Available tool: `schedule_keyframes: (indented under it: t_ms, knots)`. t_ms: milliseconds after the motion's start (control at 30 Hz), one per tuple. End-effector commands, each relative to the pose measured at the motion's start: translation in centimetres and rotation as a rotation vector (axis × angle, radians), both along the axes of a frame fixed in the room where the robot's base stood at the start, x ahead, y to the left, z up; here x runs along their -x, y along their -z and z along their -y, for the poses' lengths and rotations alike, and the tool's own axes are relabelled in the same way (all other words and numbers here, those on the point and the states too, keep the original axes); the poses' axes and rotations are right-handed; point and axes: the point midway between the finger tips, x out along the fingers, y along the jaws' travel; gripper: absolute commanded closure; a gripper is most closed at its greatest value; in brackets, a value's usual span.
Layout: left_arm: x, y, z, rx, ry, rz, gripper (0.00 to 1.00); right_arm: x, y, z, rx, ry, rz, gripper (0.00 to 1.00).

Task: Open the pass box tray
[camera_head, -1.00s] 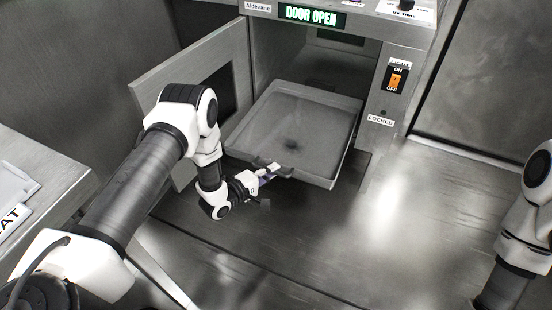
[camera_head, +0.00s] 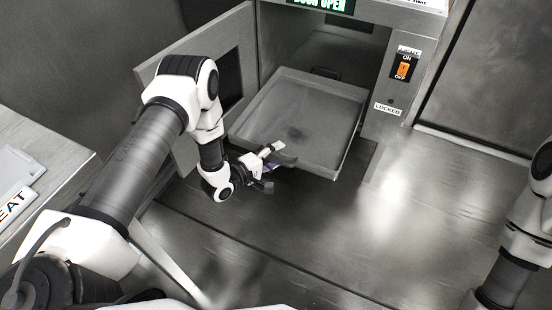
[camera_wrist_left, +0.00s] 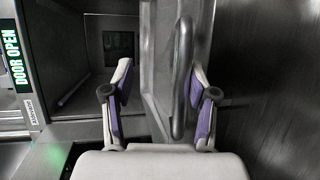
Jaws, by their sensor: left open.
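The pass box tray (camera_head: 318,122) is a shallow grey metal tray. It is slid out through the open front of the pass box, and its front part overhangs the surface below. Its curved bar handle (camera_wrist_left: 181,75) stands at the front edge. My left gripper (camera_head: 270,160) is at this front edge, beside the handle. In the left wrist view its two fingers (camera_wrist_left: 161,80) are spread apart, with the handle between them, closer to the right finger. The handle is mostly hidden in the head view. My right arm shows at the right edge, but its gripper is out of view.
The pass box door (camera_head: 178,75) stands open on the left, beside my left arm. A sign (camera_wrist_left: 12,55) reads DOOR OPEN. An orange switch (camera_head: 402,68) and a LOCKED label (camera_head: 387,109) are on the right post. The metal surface (camera_head: 400,210) in front is clear.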

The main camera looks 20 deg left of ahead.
Motion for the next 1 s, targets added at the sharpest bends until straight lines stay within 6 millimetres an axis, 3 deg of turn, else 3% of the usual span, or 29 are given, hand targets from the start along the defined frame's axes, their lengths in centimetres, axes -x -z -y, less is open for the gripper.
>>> schedule_keyframes:
  t_ms: [33, 133, 167, 300, 400, 567, 600, 733, 800, 1000]
  knots:
    - [-0.6, -2.2, -0.1, 0.006, -0.002, 0.026, 0.61, 0.0, -0.1, 0.0, 0.0, 0.0, 0.0, 0.6]
    - [-0.7, -4.8, -0.2, 0.007, -0.004, 0.032, 0.31, 0.0, -0.1, 0.0, 0.0, 0.0, 0.0, 0.6]
    - [-0.7, -5.5, -0.2, 0.007, -0.005, 0.033, 0.28, 0.0, -0.1, 0.0, 0.0, 0.0, 0.0, 0.6]
    - [-0.7, -7.8, -0.2, 0.006, -0.005, 0.033, 0.28, 0.0, -0.3, 0.0, 0.0, 0.0, 0.0, 0.6]
    - [-0.7, -8.4, -0.2, 0.005, -0.005, 0.034, 0.28, 0.0, -0.4, 0.0, 0.0, 0.0, 0.0, 0.6]
    - [-0.8, -8.6, -0.2, 0.004, -0.004, 0.036, 0.28, 0.0, -0.5, 0.0, 0.0, 0.0, 0.0, 0.6]
    - [1.0, -4.3, -0.1, -0.054, 0.016, -0.132, 0.28, 0.0, -0.6, 0.0, 0.0, 0.0, 0.0, 0.6]
    - [1.3, -4.4, -0.3, -0.053, 0.017, -0.134, 0.35, 0.0, -0.8, 0.0, 0.0, 0.0, 0.0, 0.6]
    - [1.9, -4.4, -0.5, -0.054, 0.017, -0.137, 0.61, 0.0, -1.1, 0.0, 0.0, 0.0, 0.0, 0.6]
    - [3.6, -4.3, -1.1, -0.054, 0.017, -0.145, 0.61, 0.0, -1.8, 0.0, 0.0, 0.0, 0.0, 0.6]
